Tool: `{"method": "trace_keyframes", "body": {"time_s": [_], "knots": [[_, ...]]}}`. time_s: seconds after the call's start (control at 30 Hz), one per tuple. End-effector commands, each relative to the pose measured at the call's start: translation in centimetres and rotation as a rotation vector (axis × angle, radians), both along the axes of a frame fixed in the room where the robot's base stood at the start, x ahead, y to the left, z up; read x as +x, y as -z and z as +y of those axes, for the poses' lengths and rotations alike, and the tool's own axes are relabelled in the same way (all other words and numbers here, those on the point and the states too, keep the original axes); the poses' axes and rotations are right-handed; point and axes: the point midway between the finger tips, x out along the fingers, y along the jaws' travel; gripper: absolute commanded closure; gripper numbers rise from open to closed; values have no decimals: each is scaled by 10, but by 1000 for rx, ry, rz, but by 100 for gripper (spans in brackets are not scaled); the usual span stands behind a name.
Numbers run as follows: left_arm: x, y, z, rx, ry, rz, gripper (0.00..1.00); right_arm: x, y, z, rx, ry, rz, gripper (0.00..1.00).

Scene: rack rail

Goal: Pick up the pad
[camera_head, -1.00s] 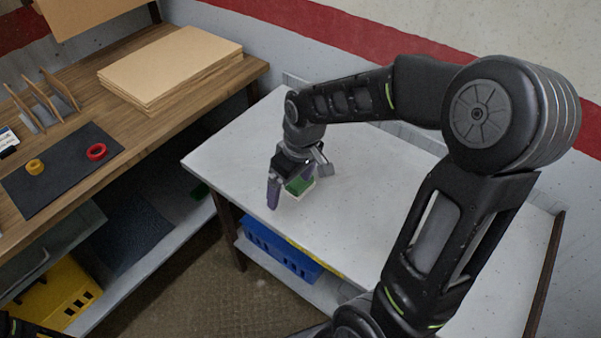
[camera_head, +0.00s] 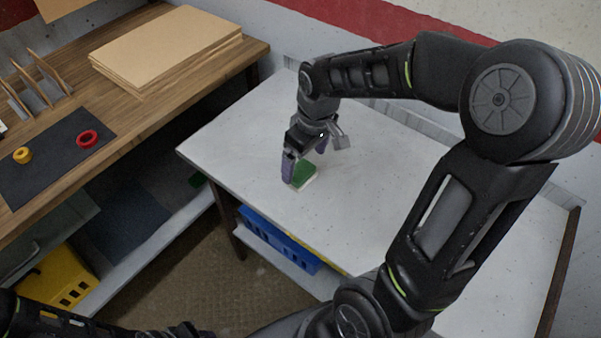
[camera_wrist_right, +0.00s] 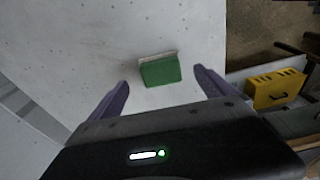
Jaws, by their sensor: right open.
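The pad (camera_head: 304,172) is a small block, green with a whitish layer, lying on the white table (camera_head: 240,140). In the right wrist view the pad (camera_wrist_right: 160,70) lies ahead of and between the two purple fingertips. My right gripper (camera_head: 305,165) is open just above and beside the pad in the head view; its fingers also show in the right wrist view (camera_wrist_right: 162,85). The fingers do not appear to hold the pad. My left gripper is not clearly in view; only dark parts of mine show at the lower left.
A wooden bench at the left holds a stack of brown boards (camera_head: 165,50), a dark mat (camera_head: 50,165), a red ring (camera_head: 87,139) and a yellow ring (camera_head: 22,155). A blue crate (camera_head: 280,242) sits under the white table. The tabletop around the pad is clear.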

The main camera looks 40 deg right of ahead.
Motion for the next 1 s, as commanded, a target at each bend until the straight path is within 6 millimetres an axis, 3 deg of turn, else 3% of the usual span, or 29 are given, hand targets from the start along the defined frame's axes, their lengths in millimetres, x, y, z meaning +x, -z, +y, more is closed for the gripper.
{"method": "trace_keyframes", "body": {"time_s": [0.27, 0.6, 1.0], "knots": [[0, -1, 0, 0, 0, 0, 71, 1, 6, 1, 0, 0, 3, 6], [0, -5, 0, 0, 0, 0, 71, 10, 48, 4, 2, 0, 3, 6], [0, -5, 0, 0, 0, 1, 71, 11, 51, 4, 1, 1, -1, 6]]}}
